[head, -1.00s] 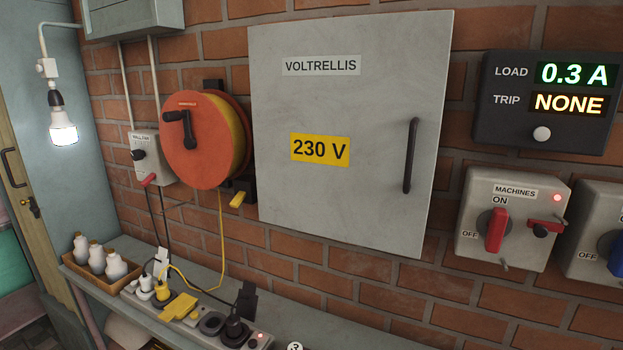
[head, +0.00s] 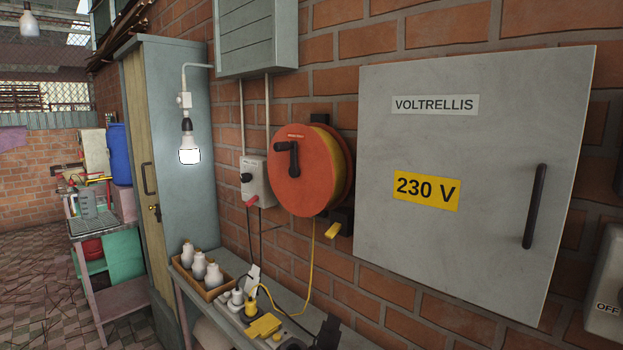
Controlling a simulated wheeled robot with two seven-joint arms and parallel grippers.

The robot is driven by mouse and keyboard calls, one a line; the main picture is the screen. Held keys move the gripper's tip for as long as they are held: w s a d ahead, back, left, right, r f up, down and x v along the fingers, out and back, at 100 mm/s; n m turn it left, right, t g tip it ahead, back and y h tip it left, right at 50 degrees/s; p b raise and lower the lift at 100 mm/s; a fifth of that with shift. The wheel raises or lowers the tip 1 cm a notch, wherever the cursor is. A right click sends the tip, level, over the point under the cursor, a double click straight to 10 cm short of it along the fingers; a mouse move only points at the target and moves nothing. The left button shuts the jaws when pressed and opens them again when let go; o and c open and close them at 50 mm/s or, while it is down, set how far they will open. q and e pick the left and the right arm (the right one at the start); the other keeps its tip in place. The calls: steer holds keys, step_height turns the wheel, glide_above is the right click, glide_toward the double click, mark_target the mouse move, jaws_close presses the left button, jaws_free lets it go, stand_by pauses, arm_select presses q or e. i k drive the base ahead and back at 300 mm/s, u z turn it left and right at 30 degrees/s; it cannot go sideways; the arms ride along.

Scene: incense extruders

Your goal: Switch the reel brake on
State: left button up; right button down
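The cable reel (head: 300,180) is an orange-red disc with yellow cable, mounted on the brick wall left of the grey cabinet. A black crank handle (head: 291,158) sits on its face. A yellow lever-like piece (head: 333,231) sticks out at the reel's lower right, by a black bracket (head: 346,216); I cannot tell whether it is the brake or what state it is in. A yellow cable (head: 311,270) hangs from the reel to the shelf. Neither of my grippers is in view.
The grey VOLTRELLIS cabinet (head: 480,120) with a dark handle stands right of the reel. A small switch box (head: 257,181) is left of it. Below, a shelf (head: 340,331) carries a power strip with plugs and a tray (head: 214,292) of bulbs. Open floor (head: 50,270) lies left.

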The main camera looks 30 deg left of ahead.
mark_target(335, 228)
steer(key=k, duration=1.3)
steer(key=z, duration=0.7)
steer(key=i, duration=1.35)
steer(key=u, duration=0.7)
